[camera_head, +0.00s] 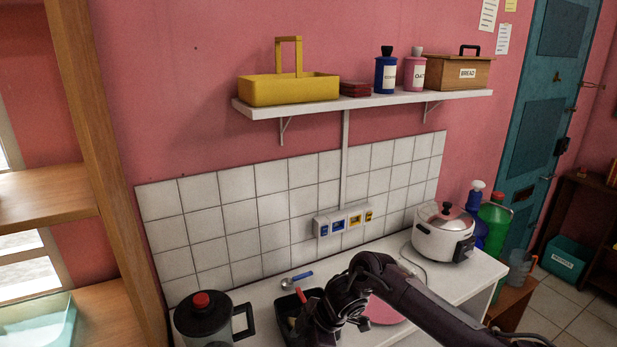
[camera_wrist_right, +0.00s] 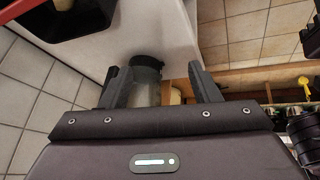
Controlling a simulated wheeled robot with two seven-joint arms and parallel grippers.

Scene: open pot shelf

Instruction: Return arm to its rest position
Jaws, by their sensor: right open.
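My right arm comes in from the lower right in the head view, over the white counter (camera_head: 262,297). Its gripper (camera_head: 335,318) hangs near the black container, and its fingertips are hard to make out there. In the right wrist view the gripper (camera_wrist_right: 160,75) has its two fingers wide apart, with nothing held. A greyish vessel with a dark rim (camera_wrist_right: 146,80) shows between the fingers; its distance from them is unclear. My left gripper is not in view.
A dark pot with a red knob (camera_head: 203,322) stands at the left. A black container (camera_head: 290,305) and a pink flat item (camera_head: 385,312) lie near the arm. A rice cooker (camera_head: 440,240) stands right. A wall shelf (camera_head: 380,99) and wooden post (camera_head: 95,150) bound the space.

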